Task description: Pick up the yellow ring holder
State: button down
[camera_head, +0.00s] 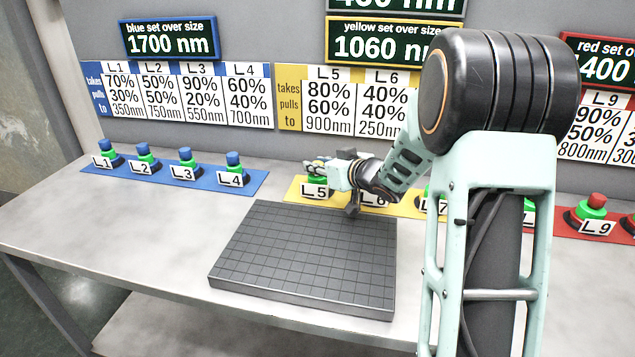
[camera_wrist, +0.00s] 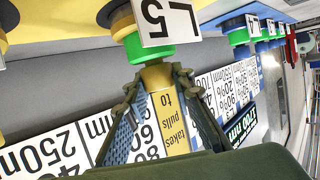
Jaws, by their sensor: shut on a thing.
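The yellow ring holder labelled L5 (camera_head: 315,191) stands on the yellow strip at the back of the table. It has a dark base, a green ring and a yellow knob. In the wrist view the L5 holder (camera_wrist: 150,50) appears tipped by the camera angle, its yellow knob between my fingertips. My gripper (camera_head: 322,170) reaches in from the right, above L5, and its fingers (camera_wrist: 158,80) are shut on the yellow knob. The L6 holder (camera_head: 374,197) and L7 holder (camera_head: 432,205) are partly hidden by my arm.
A dark gridded plate (camera_head: 300,255) lies in front of the yellow strip (camera_head: 292,192). Blue-topped holders L1 to L4 stand on a blue strip (camera_head: 205,184) at left. A red-topped L9 holder (camera_head: 592,215) is at right. Signboards stand close behind. The table's left front is clear.

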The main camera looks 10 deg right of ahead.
jog(key=shift+r+p, duration=0.3)
jog(key=shift+r, duration=0.3)
notch_tip(320, 180, up, 3)
jog(key=shift+f+p, duration=0.1)
jog(key=shift+p, duration=0.5)
jog(key=s+a+r+p, duration=0.1)
jog(key=s+r+p, duration=0.1)
jog(key=s+r, duration=0.2)
jog(key=s+a+r+p, duration=0.1)
jog(key=s+r+p, duration=0.1)
jog(key=s+r, duration=0.3)
jog(key=s, duration=0.4)
jog(key=shift+s+a+p, duration=0.2)
jog(key=shift+s+p, duration=0.1)
